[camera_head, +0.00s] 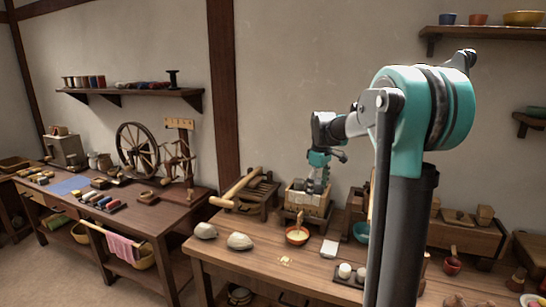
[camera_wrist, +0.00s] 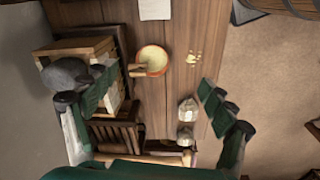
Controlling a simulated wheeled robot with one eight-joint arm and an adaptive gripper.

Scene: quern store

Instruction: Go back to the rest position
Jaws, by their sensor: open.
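My gripper (camera_head: 316,180) hangs from my arm over the back of the right-hand table. In the wrist view my gripper (camera_wrist: 155,82) has its green fingers spread wide, with nothing held between them. Beyond the fingers lies an orange-rimmed bowl (camera_wrist: 152,62) with pale contents and a wooden piece at its edge. The bowl also shows in the head view (camera_head: 297,236), in front of and below my gripper. A wooden box (camera_head: 306,207) stands right by my gripper in the head view, and the fingers partly overlap it.
Two pale rounded stones (camera_head: 240,241) lie at the table's left front. A slatted wooden rack (camera_head: 262,193) stands behind them. A white square (camera_head: 329,249) and pale crumbs (camera_head: 285,260) lie near the bowl. My arm hides part of the table's right side.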

